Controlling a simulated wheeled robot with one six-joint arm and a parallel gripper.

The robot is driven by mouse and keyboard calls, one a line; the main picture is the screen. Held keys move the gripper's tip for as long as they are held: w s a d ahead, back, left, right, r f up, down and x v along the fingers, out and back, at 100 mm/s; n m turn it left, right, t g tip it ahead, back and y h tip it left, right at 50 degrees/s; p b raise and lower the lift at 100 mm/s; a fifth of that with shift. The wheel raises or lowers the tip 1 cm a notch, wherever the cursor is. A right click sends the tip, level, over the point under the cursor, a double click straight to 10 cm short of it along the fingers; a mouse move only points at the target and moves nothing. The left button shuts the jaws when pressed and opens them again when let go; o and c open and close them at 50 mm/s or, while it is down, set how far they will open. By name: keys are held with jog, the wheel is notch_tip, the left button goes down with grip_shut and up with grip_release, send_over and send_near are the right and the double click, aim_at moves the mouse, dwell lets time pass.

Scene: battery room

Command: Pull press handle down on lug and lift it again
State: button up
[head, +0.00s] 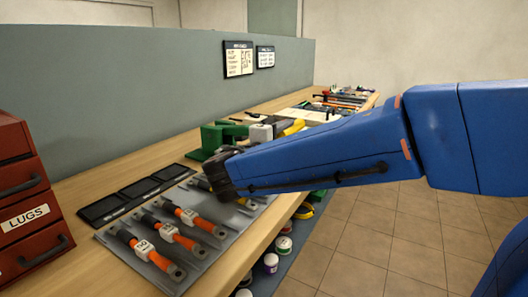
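A green press-like device (209,139) stands on the workbench behind my gripper. Its lower part and right side are partly hidden by my arm, and I cannot clearly make out its handle. No lug can be told apart in it. My gripper (219,182), a dark block at the end of my blue arm, is over the far right part of a grey tray (215,247), in front of the green device. It appears apart from the device. Its fingers are too dark and small to show whether they are open or shut.
A red drawer cabinet (30,215) labelled LUGS stands at left. A grey partition (130,95) backs the bench. Small tubs (271,262) sit below the bench edge.

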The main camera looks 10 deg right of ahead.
jog(key=v, duration=1.5)
jog(key=shift+a, duration=0.1)
